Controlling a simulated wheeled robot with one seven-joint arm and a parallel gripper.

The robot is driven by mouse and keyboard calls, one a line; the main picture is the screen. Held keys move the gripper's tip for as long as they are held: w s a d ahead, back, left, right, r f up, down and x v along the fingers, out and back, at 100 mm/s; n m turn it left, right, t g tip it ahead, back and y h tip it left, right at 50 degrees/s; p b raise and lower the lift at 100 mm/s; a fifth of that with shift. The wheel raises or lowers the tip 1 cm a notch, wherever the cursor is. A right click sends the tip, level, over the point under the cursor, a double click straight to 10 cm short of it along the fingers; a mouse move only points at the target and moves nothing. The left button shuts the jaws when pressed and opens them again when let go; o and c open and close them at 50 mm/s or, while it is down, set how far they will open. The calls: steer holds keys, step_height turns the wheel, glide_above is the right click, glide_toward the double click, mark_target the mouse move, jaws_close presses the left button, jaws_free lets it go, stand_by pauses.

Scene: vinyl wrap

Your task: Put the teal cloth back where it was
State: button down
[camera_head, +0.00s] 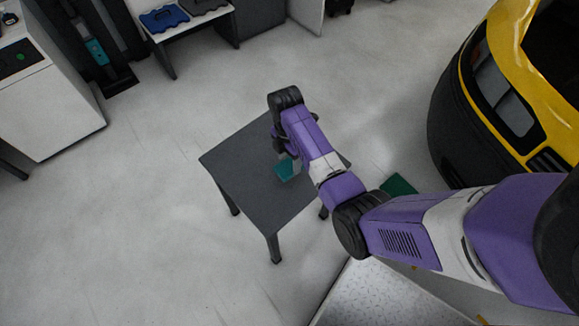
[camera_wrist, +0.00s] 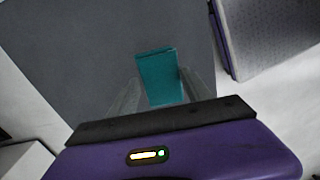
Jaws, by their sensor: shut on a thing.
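The teal cloth (camera_head: 286,170) shows at my gripper, over the small dark grey table (camera_head: 240,190). In the wrist view the teal cloth (camera_wrist: 158,74) is a flat rectangle held between my two fingers. My gripper (camera_wrist: 160,98) is shut on its near end, and its far end points away from me. In the head view my arm covers part of the cloth and most of the gripper. I cannot tell whether the cloth touches the tabletop.
A yellow and black vehicle (camera_head: 470,110) stands at the right. A green item (camera_head: 398,185) lies beyond the table's right side, partly behind my arm. A bench (camera_head: 190,22) at the back holds blue and dark items. The table's left part is bare, with open floor around it.

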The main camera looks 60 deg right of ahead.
mark_target(289, 163)
steer(key=shift+f+b, duration=0.3)
steer(key=shift+f, duration=1.75)
steer(key=shift+f, duration=0.15)
steer(key=shift+c, duration=2.2)
jaws_free()
